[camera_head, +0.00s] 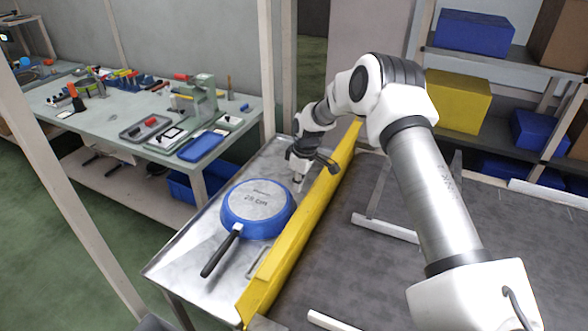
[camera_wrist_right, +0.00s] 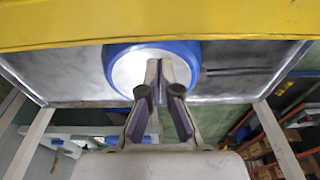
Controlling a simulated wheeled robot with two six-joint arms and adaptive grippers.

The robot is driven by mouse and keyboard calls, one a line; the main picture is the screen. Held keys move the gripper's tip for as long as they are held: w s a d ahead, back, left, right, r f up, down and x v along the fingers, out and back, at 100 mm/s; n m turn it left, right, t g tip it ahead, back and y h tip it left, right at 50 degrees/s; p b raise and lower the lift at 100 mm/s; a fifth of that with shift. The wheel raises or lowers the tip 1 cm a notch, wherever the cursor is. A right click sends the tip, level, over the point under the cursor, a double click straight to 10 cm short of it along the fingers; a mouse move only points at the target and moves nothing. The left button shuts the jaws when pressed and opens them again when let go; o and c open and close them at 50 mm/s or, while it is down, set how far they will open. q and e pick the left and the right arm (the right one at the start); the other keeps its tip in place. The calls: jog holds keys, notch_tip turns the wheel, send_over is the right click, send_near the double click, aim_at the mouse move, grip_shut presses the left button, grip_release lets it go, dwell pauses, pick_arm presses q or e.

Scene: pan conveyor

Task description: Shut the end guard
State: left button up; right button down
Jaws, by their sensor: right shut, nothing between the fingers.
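The end guard is a long yellow panel (camera_head: 292,243) standing along the edge between the steel table and the dark belt. It also crosses the top of the right wrist view (camera_wrist_right: 160,22). My right gripper (camera_head: 298,184) points down on the steel table side of the guard, near its far half. Its fingers (camera_wrist_right: 163,68) are together and empty. I cannot tell whether they touch the guard. My left gripper is not in view.
A blue pan (camera_head: 258,207) lies upside down on the steel table (camera_head: 175,263), its black handle toward the front. The dark conveyor belt (camera_head: 375,285) lies right of the guard. A cluttered workbench (camera_head: 110,125) stands left, and shelves with boxes (camera_head: 462,97) stand at the back right.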

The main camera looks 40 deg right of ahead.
aim_at(317, 189)
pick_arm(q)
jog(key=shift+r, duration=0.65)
pick_arm(e)
jog(key=shift+s+d+r, duration=0.2)
jog(key=shift+s+d, duration=0.05)
jog(key=shift+s, duration=0.3)
jog(key=shift+s+d+r, duration=0.15)
jog(key=shift+s+d, duration=0.05)
jog(key=shift+s, duration=0.3)
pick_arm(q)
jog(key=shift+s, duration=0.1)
pick_arm(e)
jog(key=shift+s, duration=0.1)
